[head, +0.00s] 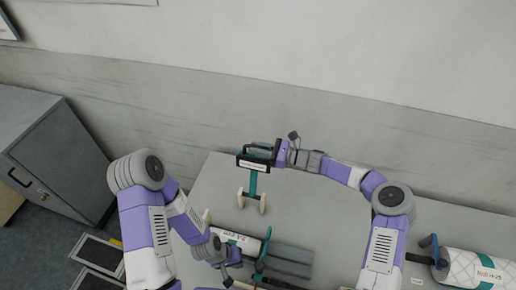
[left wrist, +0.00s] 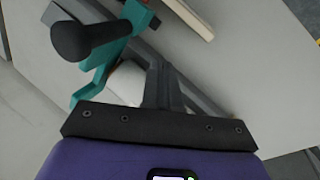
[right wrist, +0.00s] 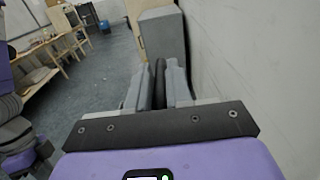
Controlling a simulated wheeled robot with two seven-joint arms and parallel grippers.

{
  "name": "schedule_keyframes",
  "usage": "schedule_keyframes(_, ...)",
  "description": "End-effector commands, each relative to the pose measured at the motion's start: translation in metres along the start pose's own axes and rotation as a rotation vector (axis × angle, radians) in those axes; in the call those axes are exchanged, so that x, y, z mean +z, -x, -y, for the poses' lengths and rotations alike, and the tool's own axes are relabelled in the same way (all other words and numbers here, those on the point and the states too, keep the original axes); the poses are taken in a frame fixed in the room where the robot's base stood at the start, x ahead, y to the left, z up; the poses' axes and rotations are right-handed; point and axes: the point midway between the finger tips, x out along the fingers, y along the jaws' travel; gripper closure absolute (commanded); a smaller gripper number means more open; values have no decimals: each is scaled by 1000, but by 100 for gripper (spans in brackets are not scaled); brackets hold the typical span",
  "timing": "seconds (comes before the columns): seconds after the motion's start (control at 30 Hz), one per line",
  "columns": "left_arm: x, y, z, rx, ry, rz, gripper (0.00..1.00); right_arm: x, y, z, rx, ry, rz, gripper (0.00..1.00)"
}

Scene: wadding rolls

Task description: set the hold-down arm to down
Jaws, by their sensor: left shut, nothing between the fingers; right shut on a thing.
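A teal upright (head: 252,184) with a black-framed, labelled head (head: 254,164) stands on the grey table. I cannot tell for certain which part is the hold-down arm. My right gripper (head: 281,153) is beside that head, its fingers closed on a dark bar (right wrist: 159,80), which shows between them in the right wrist view. My left gripper (head: 230,268) is low, next to a white labelled roll (head: 238,240). In the left wrist view its fingers (left wrist: 160,85) are shut and empty, near a teal bracket (left wrist: 108,55) with a black knob (left wrist: 82,40).
Grey panels (head: 290,258) lie right of the near roll. A grey cabinet (head: 50,150) stands at the left. The wall is close behind the table.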

Motion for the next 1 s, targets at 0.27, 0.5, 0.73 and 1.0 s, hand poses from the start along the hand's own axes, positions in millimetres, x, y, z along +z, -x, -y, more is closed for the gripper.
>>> schedule_keyframes(0.27,0,0,0,0,0,0,100,5,1,-12,-3,55,1,100)
schedule_keyframes(0.5,0,-2,1,0,0,0,100,8,2,-49,-2,196,2,100)
schedule_keyframes(0.73,0,-12,4,0,0,0,100,6,2,-92,-2,367,5,100)
schedule_keyframes(1.0,-1,-18,7,0,0,0,100,-1,1,-131,-2,498,6,100)
